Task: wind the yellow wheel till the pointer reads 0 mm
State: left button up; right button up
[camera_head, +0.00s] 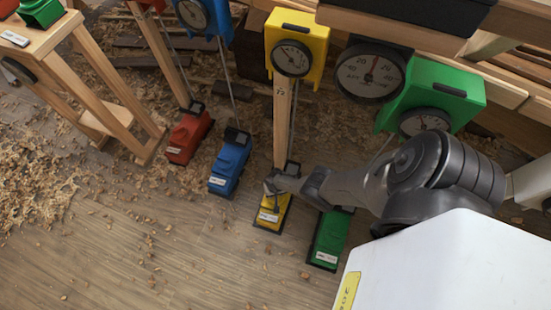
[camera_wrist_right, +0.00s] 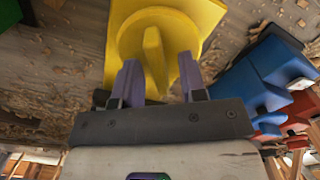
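The yellow unit's box (camera_head: 313,33) hangs at the top centre, with a small dial (camera_head: 291,58) on its front too small to read. Its yellow foot (camera_head: 271,214) stands on the floor below. A larger dark-rimmed dial (camera_head: 370,71) to the right has a red pointer standing near the top; its exact reading is unclear. My right gripper (camera_head: 284,182) is at the top of the yellow foot. In the right wrist view, the yellow wheel (camera_wrist_right: 128,38) has a raised fin. The fingers of my right gripper (camera_wrist_right: 161,82) stand apart on either side of this fin. My left gripper is out of view.
A green foot (camera_head: 328,240) stands close right of the yellow one, under my right arm. A blue foot (camera_head: 230,165) and a red foot (camera_head: 189,137) stand to the left. A green box (camera_head: 445,88) hangs at the right. Wood shavings litter the floor; its front left is open.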

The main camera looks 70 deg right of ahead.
notch_tip(320, 180, up, 14)
jog(key=p, duration=1.2)
jog(key=shift+f, duration=0.15)
